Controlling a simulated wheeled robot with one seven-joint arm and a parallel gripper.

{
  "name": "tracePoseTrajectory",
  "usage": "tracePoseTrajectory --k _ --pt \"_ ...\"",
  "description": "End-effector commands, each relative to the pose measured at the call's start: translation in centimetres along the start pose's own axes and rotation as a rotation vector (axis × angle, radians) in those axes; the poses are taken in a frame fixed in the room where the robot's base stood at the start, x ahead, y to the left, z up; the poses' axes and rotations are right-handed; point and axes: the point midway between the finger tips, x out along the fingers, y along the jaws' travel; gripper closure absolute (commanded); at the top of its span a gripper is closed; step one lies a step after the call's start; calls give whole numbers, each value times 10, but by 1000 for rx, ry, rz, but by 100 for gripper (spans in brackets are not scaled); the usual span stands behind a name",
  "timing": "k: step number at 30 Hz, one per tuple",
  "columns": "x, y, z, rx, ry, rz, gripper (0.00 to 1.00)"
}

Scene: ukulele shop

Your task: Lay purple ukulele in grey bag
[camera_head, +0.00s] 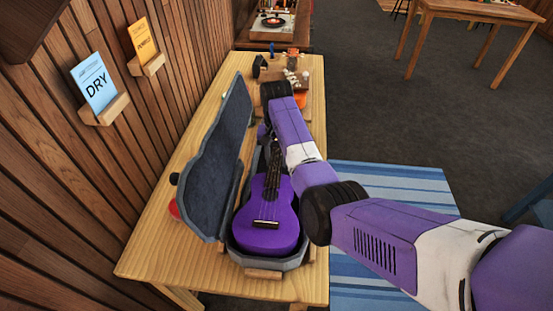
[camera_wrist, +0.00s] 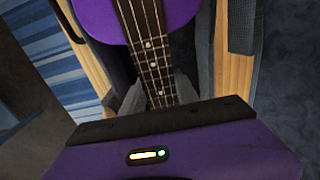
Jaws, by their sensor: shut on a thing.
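The purple ukulele (camera_head: 265,225) lies face up over the lower half of the open grey bag (camera_head: 207,185), a stiff case shape with its lid raised on the left. Its body is at the near end and its neck points to the far end. I cannot tell if it rests fully on the bottom. In the wrist view the ukulele's neck (camera_wrist: 150,45) runs down to my gripper (camera_wrist: 165,100), which is shut on it. The fingertips and headstock are hidden there. In the head view my arm covers most of the gripper.
The bag is on a wooden table (camera_head: 150,255) along a plank wall. Small items, including an orange one (camera_head: 299,100), stand at the table's far end. A red object (camera_head: 174,208) is beside the lid. Wall ledges hold a blue "DRY" card (camera_head: 94,82) and an orange card (camera_head: 142,40).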

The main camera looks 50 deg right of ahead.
Motion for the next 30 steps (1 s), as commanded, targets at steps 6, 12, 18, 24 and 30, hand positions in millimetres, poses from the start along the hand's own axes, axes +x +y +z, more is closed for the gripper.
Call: tracePoseTrajectory --k 6,12,18,24,30 --pt "2 0 0 0 0 0 100" --pt "11 0 0 0 0 0 100" --pt "20 0 0 0 -1 0 100" --pt "29 0 0 0 0 -1 100" --pt "38 0 0 0 0 -1 100"
